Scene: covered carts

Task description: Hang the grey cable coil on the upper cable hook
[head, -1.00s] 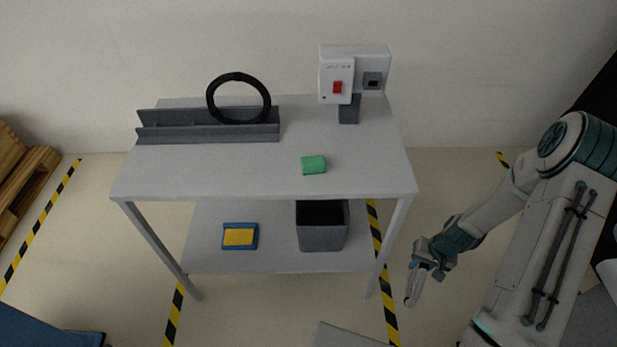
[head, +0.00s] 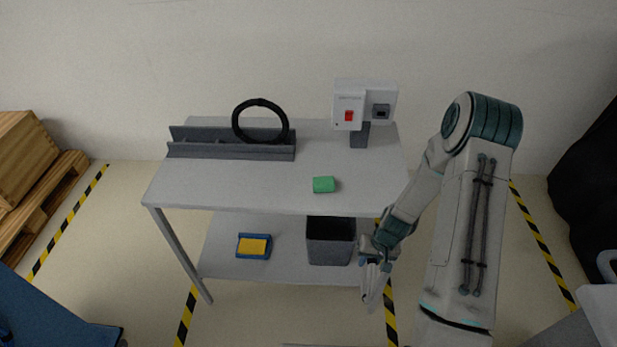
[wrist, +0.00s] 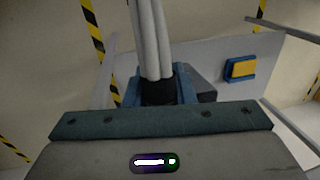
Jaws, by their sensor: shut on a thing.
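My gripper (head: 374,252) hangs low in front of the table's right front corner. It is shut on the grey cable coil (head: 371,291), which shows as a narrow pale loop below it. In the wrist view the coil (wrist: 151,40) is a bundle of light grey strands running up from between the blue-grey fingers (wrist: 160,90). Most of the loop is outside the wrist view. No cable hook is seen in either view.
A grey table (head: 235,188) holds a black ring (head: 236,128) in a grey channel (head: 185,151), a green block (head: 324,185) and a white switch box (head: 347,108). The lower shelf (head: 285,272) holds a dark bin (head: 330,252) and a blue-and-yellow item (head: 253,246). Pallets (head: 60,180) stand left.

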